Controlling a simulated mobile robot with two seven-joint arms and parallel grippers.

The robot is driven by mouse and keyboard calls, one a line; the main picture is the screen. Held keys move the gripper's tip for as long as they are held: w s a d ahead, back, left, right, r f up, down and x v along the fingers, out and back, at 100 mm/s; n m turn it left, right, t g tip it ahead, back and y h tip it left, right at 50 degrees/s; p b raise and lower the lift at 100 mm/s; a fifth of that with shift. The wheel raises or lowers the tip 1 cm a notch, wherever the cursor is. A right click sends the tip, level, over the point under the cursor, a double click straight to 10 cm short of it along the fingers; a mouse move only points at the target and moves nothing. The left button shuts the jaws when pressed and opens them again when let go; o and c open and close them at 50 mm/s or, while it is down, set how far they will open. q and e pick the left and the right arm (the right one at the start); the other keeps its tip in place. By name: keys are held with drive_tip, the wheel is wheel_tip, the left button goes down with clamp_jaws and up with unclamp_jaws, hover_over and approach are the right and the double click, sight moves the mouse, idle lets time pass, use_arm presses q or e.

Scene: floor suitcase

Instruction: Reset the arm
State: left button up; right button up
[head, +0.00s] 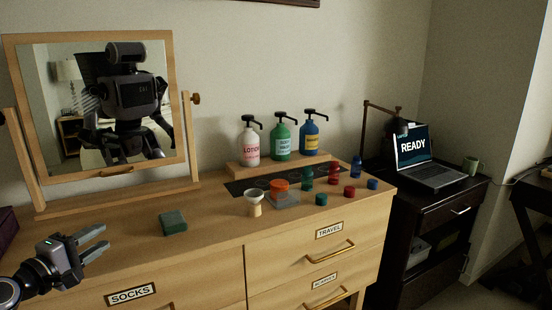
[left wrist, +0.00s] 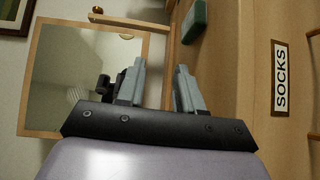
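My left gripper (head: 93,244) is at the lower left of the head view, over the left part of the dresser top. Its two grey fingers are apart with nothing between them. The fingers also show in the left wrist view (left wrist: 160,85), open and empty. A green block-like item (head: 173,222) lies on the dresser top to the right of the gripper, apart from it. It also shows at the top of the left wrist view (left wrist: 194,20). My right gripper is not in view.
A framed mirror (head: 108,172) stands at the dresser's back left. Three pump bottles, white (head: 250,147), green (head: 281,142) and blue (head: 310,138), stand on a riser. A funnel (head: 254,203), an orange-topped container (head: 283,197) and several small bottles and caps crowd the right. A laptop (head: 430,172) sits beyond.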

use_arm(q)
drive_tip(key=s+d+f+m+g+y, duration=0.1)
drive_tip(key=s+d+f+m+g, duration=0.15)
drive_tip(key=f, duration=0.45)
drive_tip(key=s+d+f+m+g, duration=0.1)
drive_tip(key=s+d+f+m, duration=0.15)
drive_tip(key=f, duration=0.35)
drive_tip(key=s+d+f+m+g+p, duration=0.1)
drive_tip(key=s+d+f+m, duration=0.5)
drive_tip(key=s+d, duration=0.2)
drive_tip(key=s+d+f+m+g+p, duration=0.1)
drive_tip(key=s+d+f+m+p, duration=0.1)
drive_tip(key=s+d+f+m, duration=0.4)
drive_tip(key=s+d+m, duration=0.1)
drive_tip(key=s+d, duration=0.2)
drive_tip(key=s, duration=0.4)
drive_tip(key=shift+s+f+g+y, duration=0.3)
drive_tip(key=shift+f+g, duration=0.05)
